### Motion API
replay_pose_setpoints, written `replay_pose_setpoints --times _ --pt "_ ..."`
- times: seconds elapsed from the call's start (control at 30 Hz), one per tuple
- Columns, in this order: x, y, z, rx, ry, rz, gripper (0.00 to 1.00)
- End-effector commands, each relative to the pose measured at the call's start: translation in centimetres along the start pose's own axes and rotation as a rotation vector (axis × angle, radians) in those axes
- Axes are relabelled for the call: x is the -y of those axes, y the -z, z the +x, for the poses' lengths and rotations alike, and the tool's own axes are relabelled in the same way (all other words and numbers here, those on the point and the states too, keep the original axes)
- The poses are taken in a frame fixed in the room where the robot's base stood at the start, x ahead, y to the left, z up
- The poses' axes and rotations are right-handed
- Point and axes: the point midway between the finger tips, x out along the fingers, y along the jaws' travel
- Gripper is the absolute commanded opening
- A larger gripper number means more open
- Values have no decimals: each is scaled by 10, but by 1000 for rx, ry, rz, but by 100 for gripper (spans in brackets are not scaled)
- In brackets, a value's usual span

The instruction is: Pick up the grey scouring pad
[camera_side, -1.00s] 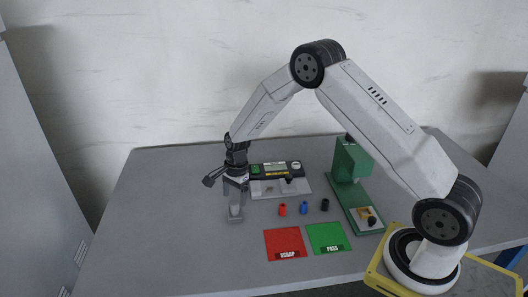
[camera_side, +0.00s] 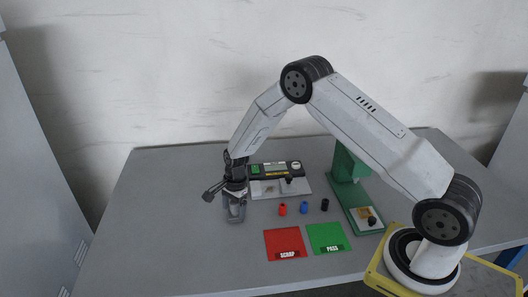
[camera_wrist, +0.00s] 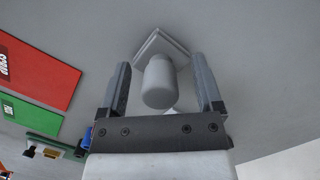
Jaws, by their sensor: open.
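The grey scouring pad is a light grey square plate (camera_wrist: 162,42) with a pale rounded knob (camera_wrist: 159,82), seen between the fingers in the wrist view. It rests on the table. My gripper (camera_wrist: 160,66) is open, with one finger on each side of the knob and a visible gap on both sides. In the side view my gripper (camera_side: 235,213) is low over the pad, and its fingers mostly hide the pad there.
A grey gauge block with a display (camera_side: 275,169) stands just behind my gripper. Red (camera_side: 282,209), blue (camera_side: 304,207) and black (camera_side: 325,204) small cylinders stand to the right. Red (camera_side: 285,244) and green (camera_side: 328,238) mats lie in front; a green press (camera_side: 350,175) stands further right. The table's left is clear.

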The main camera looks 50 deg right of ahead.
Motion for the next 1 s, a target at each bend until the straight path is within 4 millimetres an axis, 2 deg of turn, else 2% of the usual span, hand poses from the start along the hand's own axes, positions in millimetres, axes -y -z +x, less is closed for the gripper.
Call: replay_pose_setpoints --times 0.03,0.07,0.3,0.77,1.0 --pt "0 0 0 0 0 0 84" --pt "0 0 0 0 0 0 77" --pt "0 0 0 0 0 0 1" --pt "0 0 -4 0 1 0 0" --pt "0 -3 -21 0 1 0 0"
